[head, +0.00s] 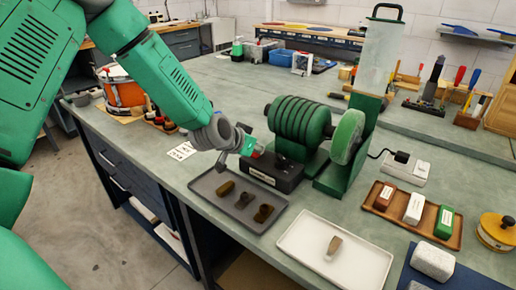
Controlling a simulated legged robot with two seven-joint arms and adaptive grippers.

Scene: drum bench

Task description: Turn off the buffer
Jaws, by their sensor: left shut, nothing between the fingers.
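The buffer (299,121) stands on the bench, with a green ribbed motor body, a dark base (273,172) and a pale green wheel (347,137) on its right side. My left gripper (255,151) is at the front left of the buffer, close to the base. It is shut with nothing in it. A small red part (257,153) shows right at the fingertips; I cannot tell whether the fingers touch it. The buffer's switch is not clearly seen, as the gripper covers part of the base front. My right gripper is not in view.
A grey tray (213,206) with dark pieces lies below the gripper. A white tray (300,245) with one small piece is at the front. A wooden tray (398,228) holds several blocks. The buffer's cord runs to a power outlet (401,165). An orange drum (122,92) stands at left.

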